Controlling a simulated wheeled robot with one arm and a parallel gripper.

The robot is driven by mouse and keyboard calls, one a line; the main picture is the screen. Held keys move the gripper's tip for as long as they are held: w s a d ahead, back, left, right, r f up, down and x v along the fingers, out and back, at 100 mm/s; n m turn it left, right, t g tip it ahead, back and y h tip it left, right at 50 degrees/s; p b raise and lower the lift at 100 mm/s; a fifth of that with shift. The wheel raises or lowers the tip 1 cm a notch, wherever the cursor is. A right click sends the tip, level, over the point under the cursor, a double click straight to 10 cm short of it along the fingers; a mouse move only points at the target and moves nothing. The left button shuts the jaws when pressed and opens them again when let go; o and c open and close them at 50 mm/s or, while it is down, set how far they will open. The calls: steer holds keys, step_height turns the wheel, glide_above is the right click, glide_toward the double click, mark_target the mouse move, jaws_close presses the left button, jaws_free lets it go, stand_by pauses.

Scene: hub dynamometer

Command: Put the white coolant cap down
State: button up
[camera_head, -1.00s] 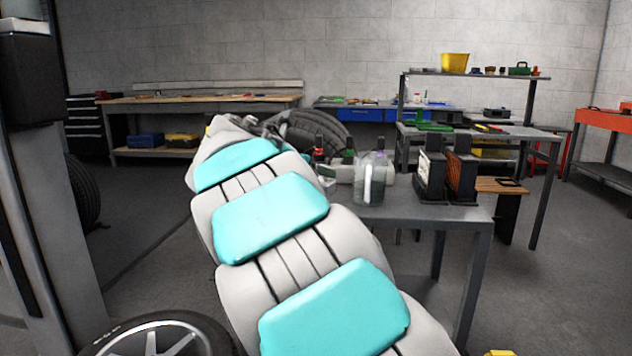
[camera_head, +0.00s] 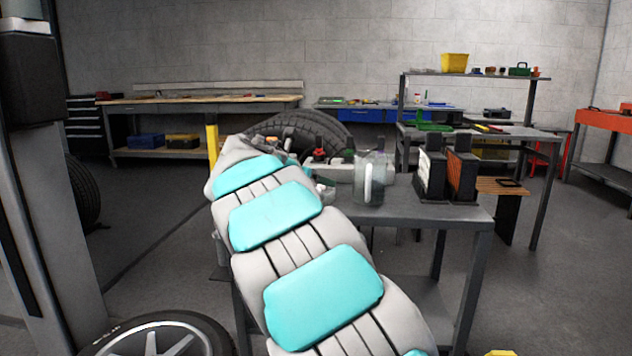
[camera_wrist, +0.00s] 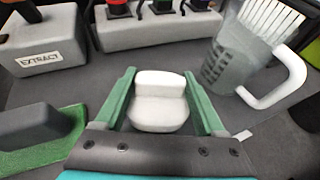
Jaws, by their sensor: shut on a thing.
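The white coolant cap (camera_wrist: 160,103) is between the green fingers of my gripper (camera_wrist: 161,110) in the wrist view. My gripper is shut on it, over a grey table top. Whether the cap touches the table cannot be told. In the head view my arm hides most of that spot, and the cap cannot be made out clearly there.
A clear jug with a white handle (camera_wrist: 275,85) stands to the right of my gripper, also in the head view (camera_head: 370,178). A pale rack with coloured caps (camera_wrist: 155,25) is behind. A labelled grey block (camera_wrist: 40,45) and a green-based object (camera_wrist: 45,135) are left. Bare grey table (camera_head: 440,212) lies right of the jug.

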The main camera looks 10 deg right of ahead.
steer(key=o, duration=1.3)
steer(key=shift+f, duration=0.15)
steer(key=shift+o, duration=0.2)
steer(key=shift+s+a+r, duration=0.15)
steer(key=shift+r, duration=0.15)
steer(key=v, duration=1.1)
steer(key=shift+s+a, duration=0.2)
steer(key=shift+s, duration=0.05)
